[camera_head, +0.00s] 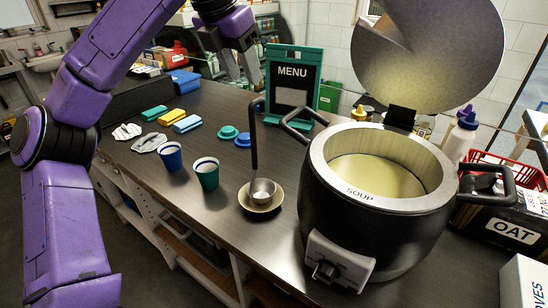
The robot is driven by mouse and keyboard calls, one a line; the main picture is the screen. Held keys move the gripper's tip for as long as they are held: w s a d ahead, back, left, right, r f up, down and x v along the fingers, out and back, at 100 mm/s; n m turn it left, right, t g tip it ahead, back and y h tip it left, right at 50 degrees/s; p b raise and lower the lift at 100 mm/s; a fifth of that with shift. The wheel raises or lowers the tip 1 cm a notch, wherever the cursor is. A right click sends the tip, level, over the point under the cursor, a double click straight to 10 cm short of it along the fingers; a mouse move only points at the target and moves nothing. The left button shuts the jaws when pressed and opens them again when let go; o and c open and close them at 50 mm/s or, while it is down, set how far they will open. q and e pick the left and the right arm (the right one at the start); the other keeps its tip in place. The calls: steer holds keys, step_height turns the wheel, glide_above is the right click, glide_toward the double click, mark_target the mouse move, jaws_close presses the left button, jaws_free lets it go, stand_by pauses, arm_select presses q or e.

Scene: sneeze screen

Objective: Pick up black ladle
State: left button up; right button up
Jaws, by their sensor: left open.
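The black ladle (254,140) stands nearly upright on the counter, with its silver bowl (263,190) resting in a small cream dish (252,208). Its long dark handle rises and ends in a hook at the top. My left gripper (243,78) hangs above and slightly left of the handle's top, pointing down. It is open and holds nothing. I cannot tell from this view how far behind or in front of the handle it is. My right gripper is not in view.
A large black soup pot (372,218) with its lid raised stands just right of the ladle. Blue and green cups (207,173) stand to the left. A green menu stand (292,84) is behind. The counter's front left is clear.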

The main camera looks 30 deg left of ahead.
mark_target(255, 99)
arm_select(q)
steer(key=x, duration=0.9)
steer(key=shift+w+d+f+p, duration=0.1)
steer(key=shift+d+f+p, duration=0.05)
steer(key=shift+d+p, duration=0.15)
steer(key=shift+a+f, duration=0.1)
steer(key=shift+f, duration=0.2)
jaws_close()
